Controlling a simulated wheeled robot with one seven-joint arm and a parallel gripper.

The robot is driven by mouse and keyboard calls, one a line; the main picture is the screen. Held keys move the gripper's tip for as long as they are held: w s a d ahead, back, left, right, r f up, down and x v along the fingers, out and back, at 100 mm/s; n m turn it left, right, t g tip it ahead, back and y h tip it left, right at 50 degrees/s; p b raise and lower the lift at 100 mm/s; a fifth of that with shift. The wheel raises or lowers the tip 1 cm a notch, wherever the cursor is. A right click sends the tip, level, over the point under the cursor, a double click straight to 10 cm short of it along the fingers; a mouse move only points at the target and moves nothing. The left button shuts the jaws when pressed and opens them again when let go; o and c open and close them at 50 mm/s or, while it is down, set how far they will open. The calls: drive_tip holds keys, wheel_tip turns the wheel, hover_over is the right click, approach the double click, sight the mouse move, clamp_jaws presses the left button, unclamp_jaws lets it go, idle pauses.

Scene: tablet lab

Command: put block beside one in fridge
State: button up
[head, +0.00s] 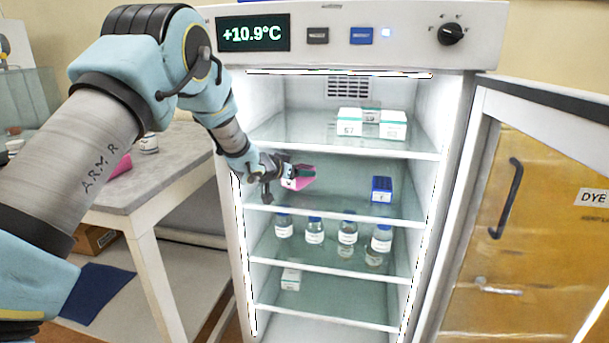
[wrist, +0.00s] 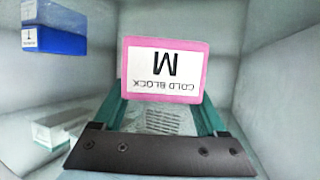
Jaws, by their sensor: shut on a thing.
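My gripper (head: 294,173) is shut on a pink block (head: 299,183) and holds it inside the open fridge, at the left side above the second shelf (head: 335,211). In the wrist view the pink block (wrist: 162,70) sits between the teal fingers, its white label reading "COLD BLOCK M" upside down. A blue block (head: 381,189) with a white label stands on the second shelf at the right, apart from my gripper. It also shows at the upper left of the wrist view (wrist: 56,40). Whether the pink block touches the shelf is hard to tell.
White boxes (head: 393,125) stand on the top shelf, and several blue-capped bottles (head: 347,234) on the shelf below the blue block. A small white box (head: 291,279) is lower down. The fridge door (head: 545,210) is open at right. The second shelf's middle looks clear.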

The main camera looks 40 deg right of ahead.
sight(304, 178)
drive_tip(key=shift+w+d, duration=0.25)
drive_tip(key=shift+d, duration=0.8)
drive_tip(key=shift+d+f, duration=0.2)
drive_tip(key=shift+f, duration=0.05)
drive_tip(key=shift+f+p, duration=0.55)
drive_tip(key=shift+f, duration=0.9)
drive_tip(key=shift+f, duration=0.1)
drive_tip(key=shift+a+f, duration=0.1)
drive_tip(key=shift+f, duration=0.05)
drive_tip(key=o, duration=1.6)
drive_tip(key=shift+c, duration=0.2)
drive_tip(key=shift+r, duration=0.2)
